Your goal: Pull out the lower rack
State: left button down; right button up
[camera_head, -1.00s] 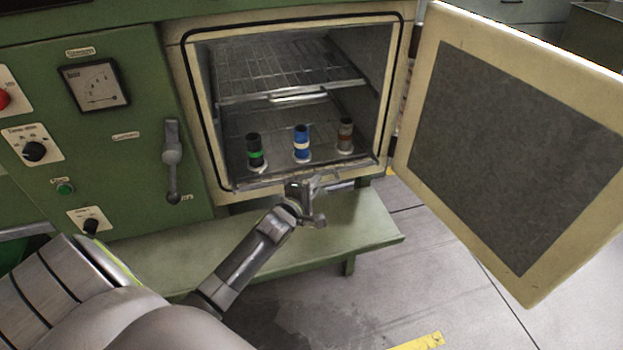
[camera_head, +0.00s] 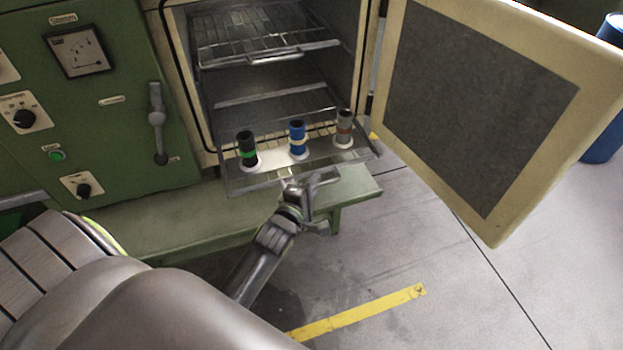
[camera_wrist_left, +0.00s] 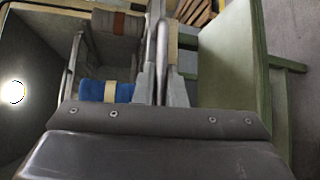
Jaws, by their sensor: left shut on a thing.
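The lower rack (camera_head: 262,176) sticks out of the front of the open green oven in the head view. Three upright cylinders stand on it: a black one with a green band (camera_head: 246,146), a blue one with a pale band (camera_head: 297,134) and a grey one with a brown band (camera_head: 344,124). My left gripper (camera_head: 300,184) is shut on the rack's front edge. In the left wrist view its fingers (camera_wrist_left: 160,95) are closed together, with the blue cylinder (camera_wrist_left: 105,91) beside them. My right gripper is not in view.
The upper rack (camera_head: 260,50) stays inside the oven. The oven door (camera_head: 480,100) stands wide open at the right. A green bench (camera_head: 190,222) lies below the rack. The control panel with a lever (camera_head: 157,125) is at the left. Floor in front is open.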

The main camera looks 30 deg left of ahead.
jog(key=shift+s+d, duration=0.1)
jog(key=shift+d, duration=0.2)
pick_arm(q)
jog(key=c, duration=1.5)
grip_release()
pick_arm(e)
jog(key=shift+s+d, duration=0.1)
